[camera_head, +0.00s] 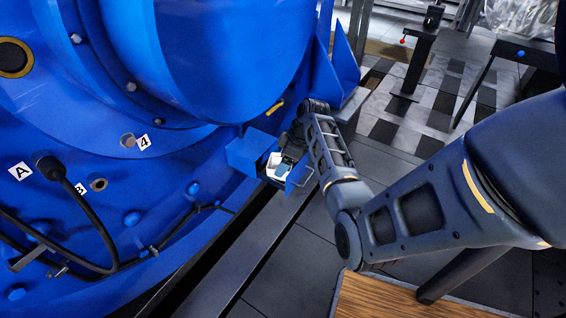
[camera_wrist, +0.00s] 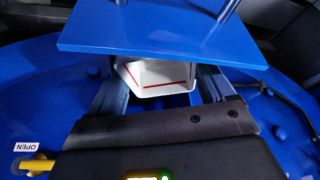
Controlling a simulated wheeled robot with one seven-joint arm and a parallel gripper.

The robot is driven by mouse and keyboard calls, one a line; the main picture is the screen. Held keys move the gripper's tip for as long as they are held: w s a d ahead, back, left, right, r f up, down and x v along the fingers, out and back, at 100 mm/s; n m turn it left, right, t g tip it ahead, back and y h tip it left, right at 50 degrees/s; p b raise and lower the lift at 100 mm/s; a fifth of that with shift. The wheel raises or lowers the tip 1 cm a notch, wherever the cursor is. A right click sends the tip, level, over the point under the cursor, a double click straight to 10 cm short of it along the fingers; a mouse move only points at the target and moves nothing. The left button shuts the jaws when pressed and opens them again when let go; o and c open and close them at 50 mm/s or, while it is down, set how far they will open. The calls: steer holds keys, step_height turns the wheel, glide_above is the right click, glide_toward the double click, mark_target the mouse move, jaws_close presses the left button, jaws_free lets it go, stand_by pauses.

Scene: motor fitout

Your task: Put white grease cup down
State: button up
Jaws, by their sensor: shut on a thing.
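The white grease cup (camera_wrist: 158,76) shows between my gripper's fingers in the wrist view, with red lines on its white faces. My gripper (camera_wrist: 160,92) is shut on it. A flat blue plate (camera_wrist: 150,30) hides the upper part of the cup in that view. In the head view the white cup (camera_head: 275,164) is small and partly covered by my gripper (camera_head: 287,166), close to a blue bracket on the motor's side. I cannot tell whether the cup touches a surface beneath it.
The large blue motor housing (camera_head: 140,215) fills the left. A blue box-like bracket (camera_head: 248,150) is close left of my gripper. A dark rail (camera_head: 235,265) runs along the motor's foot. A wooden top (camera_head: 400,300) is at the bottom; a dark table (camera_head: 455,45) stands at the back right.

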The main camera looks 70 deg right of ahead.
steer(key=shift+w+f, duration=0.15)
steer(key=shift+f, duration=0.1)
steer(key=o, duration=1)
steer(key=p+v, duration=0.3)
steer(key=v, duration=0.9)
steer(key=shift+p, duration=0.3)
steer(key=shift+d+r, duration=0.15)
